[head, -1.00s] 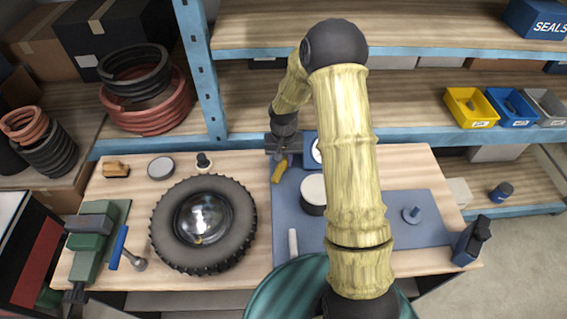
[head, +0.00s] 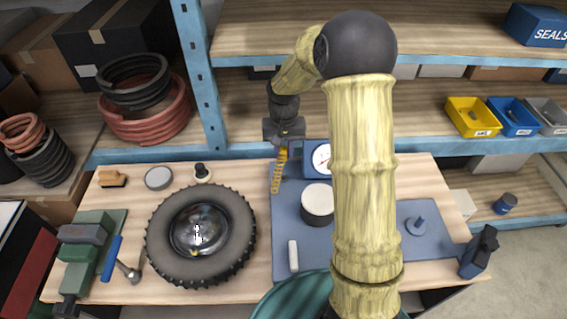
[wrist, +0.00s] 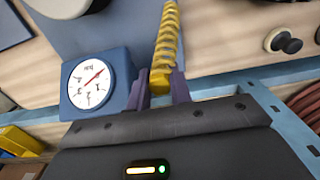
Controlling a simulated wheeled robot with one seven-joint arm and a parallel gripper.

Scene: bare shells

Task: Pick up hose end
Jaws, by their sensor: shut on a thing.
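My gripper (head: 283,147) is at the back of the workbench, left of a blue box with a round dial gauge. In the wrist view, its two purple fingers (wrist: 160,90) are shut on the yellow coiled hose end (wrist: 166,40). In the head view the yellow hose (head: 278,177) hangs below the fingers, stretched toward the blue mat. The part between the fingers is partly hidden, and I cannot tell whether its lower end touches the bench.
The gauge box (head: 316,173) stands close to the gripper's right. A white-topped round container (head: 317,198) and a white stick (head: 293,255) are on the mat (head: 300,240). A tyre (head: 165,238) lies left. A blue shelf edge (head: 245,143) runs behind.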

